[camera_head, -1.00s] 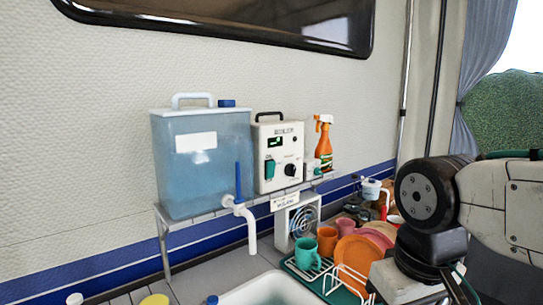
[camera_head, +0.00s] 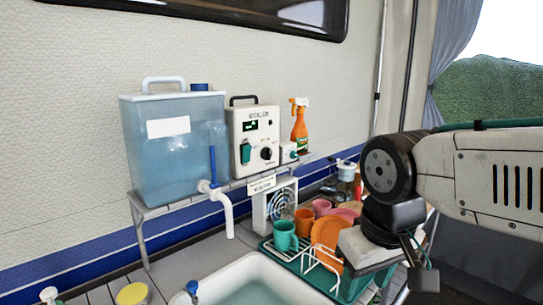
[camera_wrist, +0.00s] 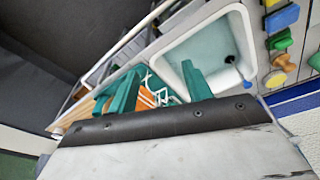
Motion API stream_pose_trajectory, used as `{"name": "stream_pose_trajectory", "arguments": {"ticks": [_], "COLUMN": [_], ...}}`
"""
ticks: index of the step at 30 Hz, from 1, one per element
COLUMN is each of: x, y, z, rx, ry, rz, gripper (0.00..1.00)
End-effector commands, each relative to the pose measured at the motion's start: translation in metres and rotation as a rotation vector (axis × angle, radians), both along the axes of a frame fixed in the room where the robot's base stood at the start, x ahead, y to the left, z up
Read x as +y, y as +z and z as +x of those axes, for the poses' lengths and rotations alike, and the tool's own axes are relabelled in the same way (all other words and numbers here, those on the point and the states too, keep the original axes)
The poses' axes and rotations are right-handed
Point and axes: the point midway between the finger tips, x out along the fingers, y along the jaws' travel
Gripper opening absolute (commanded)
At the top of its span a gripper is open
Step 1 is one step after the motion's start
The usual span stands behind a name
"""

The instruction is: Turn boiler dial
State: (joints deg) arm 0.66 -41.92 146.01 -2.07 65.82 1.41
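The boiler (camera_head: 238,122) is a white box with a black handle, standing on a wall shelf in the head view. Its front has a small dark display, a green switch (camera_head: 246,153) and a round black dial (camera_head: 266,154) at the lower right. My gripper shows in the wrist view (camera_wrist: 160,76) with two green fingers spread apart and nothing between them. It points down over the sink and dish rack area, well away from the boiler. In the head view my arm is at the right, and its fingertips are not clearly visible. The dial is not seen in the wrist view.
A blue water tank (camera_head: 175,150) with a white spout stands left of the boiler. An orange spray bottle (camera_head: 299,125) is to its right. Below are a sink (camera_head: 215,275), cups, orange plates (camera_head: 325,232) and a dish rack. The space before the boiler's front is clear.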

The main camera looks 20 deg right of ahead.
Motion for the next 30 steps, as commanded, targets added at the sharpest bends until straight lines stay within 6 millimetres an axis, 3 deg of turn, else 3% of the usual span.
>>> {"name": "stream_pose_trajectory", "arguments": {"ticks": [5, 10, 15, 18, 21, 24, 30], "x": [-0.037, -0.073, -0.086, -0.084, -0.076, -0.067, -0.056], "y": [0.011, 0.033, 0.055, 0.063, 0.066, 0.066, 0.065], "z": [0.092, 0.199, 0.289, 0.33, 0.359, 0.375, 0.383], "rx": [-0.249, -0.573, -0.876, -1.036, -1.169, -1.267, -1.361], "ry": [-0.067, -0.062, 0.026, 0.106, 0.196, 0.275, 0.368], "rz": [-0.106, -0.18, -0.156, -0.094, 0.004, 0.114, 0.267], "gripper": [0.55, 0.55, 0.55, 0.55, 0.55, 0.55, 0.55]}}
